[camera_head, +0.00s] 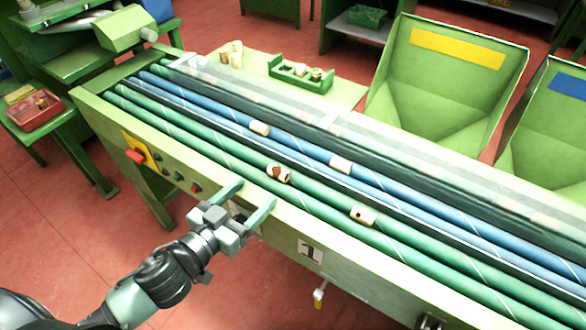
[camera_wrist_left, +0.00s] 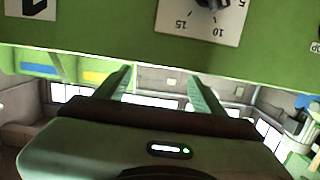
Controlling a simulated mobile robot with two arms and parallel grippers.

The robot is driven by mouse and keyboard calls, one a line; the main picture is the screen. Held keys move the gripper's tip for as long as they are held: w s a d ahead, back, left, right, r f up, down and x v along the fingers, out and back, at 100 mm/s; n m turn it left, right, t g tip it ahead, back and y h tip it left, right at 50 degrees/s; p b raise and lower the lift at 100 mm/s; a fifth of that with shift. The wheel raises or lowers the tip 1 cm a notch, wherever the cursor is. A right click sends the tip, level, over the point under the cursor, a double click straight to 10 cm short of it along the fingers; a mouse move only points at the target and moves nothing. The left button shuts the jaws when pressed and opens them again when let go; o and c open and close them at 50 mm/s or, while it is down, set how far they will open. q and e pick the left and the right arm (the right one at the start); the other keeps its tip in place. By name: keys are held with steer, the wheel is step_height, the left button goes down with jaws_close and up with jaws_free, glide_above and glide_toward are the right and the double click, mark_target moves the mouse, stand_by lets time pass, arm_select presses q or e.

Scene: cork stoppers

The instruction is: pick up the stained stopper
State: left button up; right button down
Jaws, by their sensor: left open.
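The stained stopper (camera_head: 278,174), a cork with a dark reddish-brown patch, lies on the near green rollers of the sorting machine. Another stopper (camera_head: 362,215) with a small dark spot lies farther right on the green rollers. Two plainer stoppers lie on the blue rollers, one upper left (camera_head: 260,128) and one nearer the middle (camera_head: 340,164). My left gripper (camera_head: 257,191) is open and empty at the machine's near edge, just short of the stained stopper and apart from it. In the left wrist view its two fingers (camera_wrist_left: 160,76) stand apart with no stopper between them.
The machine's green front panel has a red button (camera_head: 136,156) and a dial plate (camera_wrist_left: 200,18). Behind the rollers are a clear cover, a green rack (camera_head: 300,75) with stoppers, and a green bin with a yellow label (camera_head: 450,90). A red tray (camera_head: 35,111) stands left.

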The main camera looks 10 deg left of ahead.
mark_target(273, 181)
arm_select(q)
steer(key=shift+w+d, duration=0.2)
steer(key=shift+w, duration=0.3)
steer(key=shift+w+f, duration=0.1)
steer(key=shift+w, duration=0.6)
steer(key=x, duration=0.1)
steer(key=p+x, duration=0.1)
steer(key=x, duration=0.1)
steer(key=p+x, duration=0.1)
steer(key=shift+w+d+r, duration=0.25)
steer(key=shift+d, duration=0.1)
steer(key=shift+w+d+f, duration=0.1)
steer(key=shift+w, duration=0.15)
steer(key=shift+c, duration=0.3)
steer(key=c, duration=1.3)
steer(key=shift+c, duration=0.2)
